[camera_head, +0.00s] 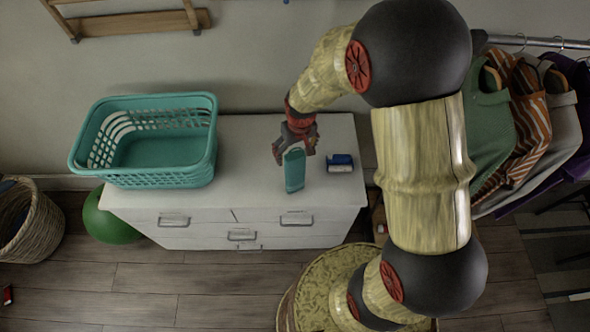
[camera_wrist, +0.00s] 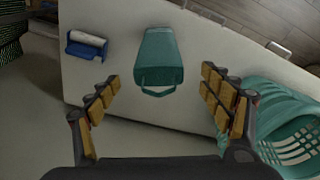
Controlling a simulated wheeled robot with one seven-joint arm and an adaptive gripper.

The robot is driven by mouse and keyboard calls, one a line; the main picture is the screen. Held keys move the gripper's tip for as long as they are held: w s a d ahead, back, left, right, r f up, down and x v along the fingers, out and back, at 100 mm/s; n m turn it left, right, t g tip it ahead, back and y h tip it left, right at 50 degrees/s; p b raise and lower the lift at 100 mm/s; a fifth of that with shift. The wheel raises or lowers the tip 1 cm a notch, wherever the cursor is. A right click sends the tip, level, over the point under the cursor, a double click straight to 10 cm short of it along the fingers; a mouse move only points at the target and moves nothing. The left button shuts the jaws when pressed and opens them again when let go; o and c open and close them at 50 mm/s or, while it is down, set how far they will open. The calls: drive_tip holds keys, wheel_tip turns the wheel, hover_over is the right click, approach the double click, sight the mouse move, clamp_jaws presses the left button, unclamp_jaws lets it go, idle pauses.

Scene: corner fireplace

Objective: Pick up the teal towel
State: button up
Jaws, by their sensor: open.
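The teal towel (camera_head: 294,172) is a narrow, bottle-like teal shape on the white dresser top, near its front edge. In the wrist view the towel (camera_wrist: 160,57) lies ahead of the fingertips, centred between them, with a thin loop at its near end. My gripper (camera_head: 295,150) is open above the dresser at the towel's far end. In the wrist view my gripper (camera_wrist: 160,84) has its padded fingers spread to either side of the loop end, with nothing held. Whether the fingers reach down to the towel's height I cannot tell.
A blue and white object (camera_head: 340,162) lies right of the towel. A teal laundry basket (camera_head: 143,181) stands at the dresser's left. The white dresser (camera_head: 241,137) has clear top between basket and towel. Clothes (camera_head: 505,125) hang on a rack at right. A wicker basket (camera_head: 40,238) stands at left.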

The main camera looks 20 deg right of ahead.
sight(295, 156)
drive_tip(key=f, duration=0.4)
drive_tip(key=w+f, duration=0.1)
drive_tip(key=f, duration=0.1)
drive_tip(key=shift+f, duration=0.2)
drive_tip(key=shift+c, duration=1)
drive_tip(key=c, duration=1.8)
drive_tip(key=shift+o, duration=0.2)
drive_tip(key=shift+r, duration=0.1)
